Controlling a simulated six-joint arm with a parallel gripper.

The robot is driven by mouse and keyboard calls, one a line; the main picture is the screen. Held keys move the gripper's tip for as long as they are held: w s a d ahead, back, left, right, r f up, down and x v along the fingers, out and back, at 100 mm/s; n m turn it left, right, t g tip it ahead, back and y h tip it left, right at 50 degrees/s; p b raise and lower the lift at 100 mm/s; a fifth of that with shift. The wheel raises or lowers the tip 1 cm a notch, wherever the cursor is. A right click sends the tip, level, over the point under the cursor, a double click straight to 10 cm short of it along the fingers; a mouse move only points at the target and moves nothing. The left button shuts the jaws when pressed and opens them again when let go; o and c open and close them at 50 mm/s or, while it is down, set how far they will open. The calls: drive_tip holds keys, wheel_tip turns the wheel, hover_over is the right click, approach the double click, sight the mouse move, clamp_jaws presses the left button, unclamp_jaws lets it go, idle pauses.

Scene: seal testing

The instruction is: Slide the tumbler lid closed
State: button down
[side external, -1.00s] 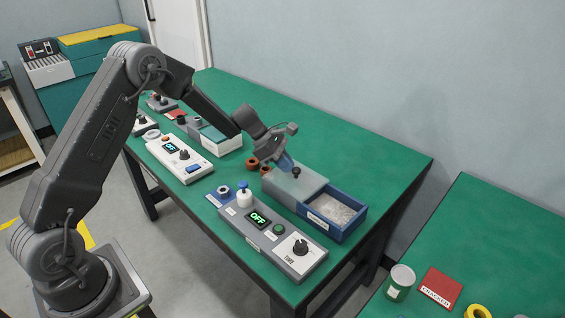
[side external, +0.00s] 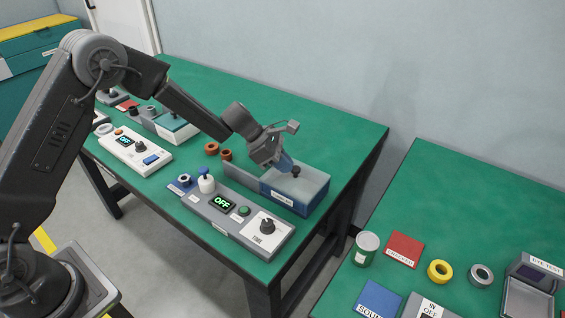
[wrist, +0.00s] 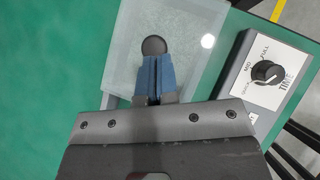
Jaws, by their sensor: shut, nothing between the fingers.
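The tumbler's grey translucent lid (side external: 314,180) lies over the blue box (side external: 284,196), and no white granules show now. A dark round knob (side external: 296,171) stands on the lid. My gripper (side external: 287,166) is shut and empty, with its blue fingertips low beside the knob on its left. In the wrist view the shut fingers (wrist: 155,62) end right at the edge of the knob (wrist: 153,46), touching it or nearly so. The lid (wrist: 190,45) spreads around them. Whether the lid's far end sits flush is hard to tell.
A grey control panel (side external: 190,203) with an OFF display (side external: 222,203), green button and dial (side external: 267,226) stands in front of the box. Brown rings (side external: 226,154) lie behind. A second table at right holds a can (side external: 366,248), rings and cards. The green table beyond the box is clear.

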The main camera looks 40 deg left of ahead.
sight(267, 174)
drive_tip(key=a, duration=0.1)
drive_tip(key=s+a+r, duration=0.1)
drive_tip(key=s+a, duration=0.1)
drive_tip(key=a, duration=0.1)
drive_tip(key=shift+a+r, duration=0.1)
drive_tip(key=shift+r, duration=0.1)
drive_tip(key=s+a+r+m+y, duration=0.1)
drive_tip(key=s+a+r+m, duration=0.1)
drive_tip(key=s+r, duration=0.3)
drive_tip(key=s+a+r+m, duration=0.1)
drive_tip(key=s+r+m, duration=0.2)
drive_tip(key=r, duration=0.5)
drive_tip(key=s+r+m+t+y, duration=0.1)
drive_tip(key=s+r+m+y, duration=0.2)
drive_tip(key=s+m, duration=0.6)
drive_tip(key=s+a+r+m+t+y, duration=0.1)
drive_tip(key=s+r+m+y, duration=0.2)
drive_tip(key=s+m, duration=0.6)
drive_tip(key=shift+s+r, duration=0.35)
drive_tip(key=shift+s, duration=2.6)
